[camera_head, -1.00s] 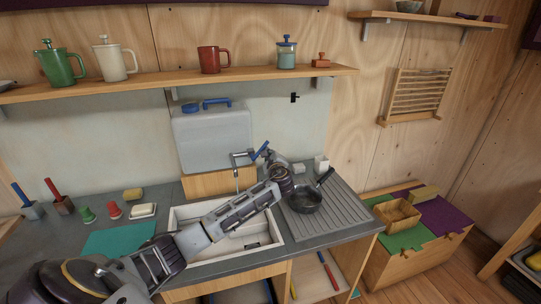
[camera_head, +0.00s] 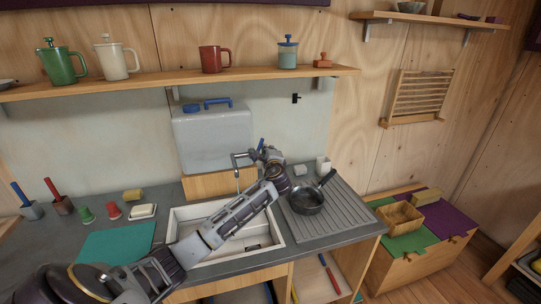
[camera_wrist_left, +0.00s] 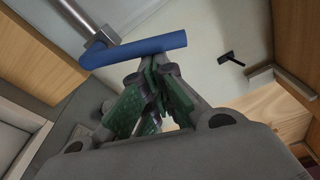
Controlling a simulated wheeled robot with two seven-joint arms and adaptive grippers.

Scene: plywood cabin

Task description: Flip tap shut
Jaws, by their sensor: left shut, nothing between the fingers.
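The tap has a thin grey spout (camera_head: 237,170) over the white sink (camera_head: 272,222). Its blue lever (camera_head: 261,143) shows only as a small upright piece above my left gripper (camera_head: 262,154), which hides the rest. In the left wrist view the blue lever (camera_wrist_left: 135,48) lies across the top of the closed green-padded fingers (camera_wrist_left: 150,72), joined to a grey metal pipe (camera_wrist_left: 92,28). My left gripper is shut and empty, with its tips right at the lever. Whether they touch it I cannot tell. My right gripper is not in view.
A black pan (camera_head: 308,199) sits on the grooved drainer right of my left forearm, with white cups (camera_head: 322,164) behind it. A grey water container (camera_head: 213,138) stands behind the sink. A shelf (camera_head: 180,79) with pots and mugs runs above. A teal mat (camera_head: 117,243) lies left.

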